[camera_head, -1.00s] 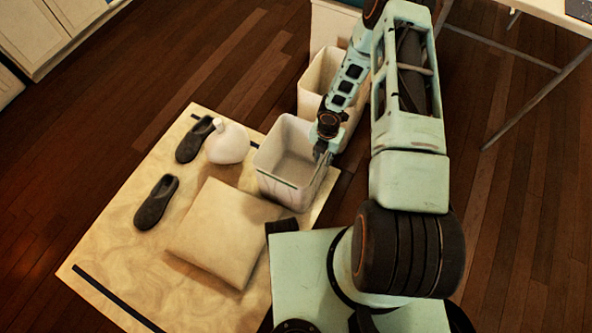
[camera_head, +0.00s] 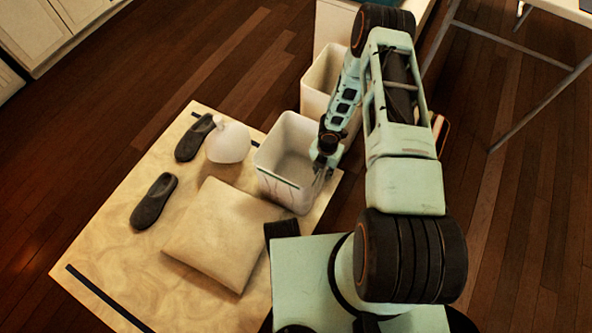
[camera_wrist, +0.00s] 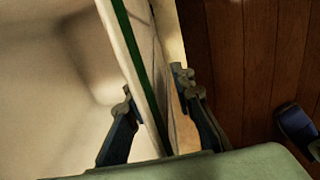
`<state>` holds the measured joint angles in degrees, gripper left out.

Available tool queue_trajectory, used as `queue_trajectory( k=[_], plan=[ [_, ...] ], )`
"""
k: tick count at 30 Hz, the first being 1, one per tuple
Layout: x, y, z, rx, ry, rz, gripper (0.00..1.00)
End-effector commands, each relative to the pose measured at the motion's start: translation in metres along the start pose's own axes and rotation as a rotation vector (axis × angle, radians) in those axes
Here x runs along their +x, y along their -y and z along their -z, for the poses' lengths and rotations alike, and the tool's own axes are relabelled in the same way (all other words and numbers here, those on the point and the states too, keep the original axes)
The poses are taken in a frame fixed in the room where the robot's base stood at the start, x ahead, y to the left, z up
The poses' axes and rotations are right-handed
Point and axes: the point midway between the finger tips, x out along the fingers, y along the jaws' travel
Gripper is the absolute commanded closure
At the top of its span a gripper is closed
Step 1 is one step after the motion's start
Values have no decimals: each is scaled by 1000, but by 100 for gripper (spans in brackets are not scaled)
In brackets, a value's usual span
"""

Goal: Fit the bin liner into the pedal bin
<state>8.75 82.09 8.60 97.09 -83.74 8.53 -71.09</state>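A white open-topped bin-shaped container (camera_head: 286,193) stands upright on the mat, with a dark green strip near its front rim. A similar pale open container (camera_head: 318,98) stands behind it, partly hidden by my arm. I cannot tell which is the liner and which the pedal bin. My gripper (camera_head: 322,180) points down at the front container's right side. In the wrist view, my gripper (camera_wrist: 155,92) straddles a wall with a green strip (camera_wrist: 133,50), one finger on each side. The fingers are apart; firm contact is not clear.
A rounded white object (camera_head: 228,143), two dark slippers (camera_head: 194,138) (camera_head: 154,201) and a cream cushion (camera_head: 222,232) lie left of the container on the mat (camera_head: 110,235). A metal-legged table (camera_head: 545,105) stands at right. Wooden floor is clear at left.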

Motion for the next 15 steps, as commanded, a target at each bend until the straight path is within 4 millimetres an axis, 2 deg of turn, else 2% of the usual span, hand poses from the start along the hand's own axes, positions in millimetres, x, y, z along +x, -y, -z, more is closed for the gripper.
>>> queue_trajectory(
  k=[1,6,15],
  plan=[
    [0,0,0,0,0,0,83],
    [0,0,0,0,0,0,100],
    [0,0,0,0,0,0,100]
  ],
)
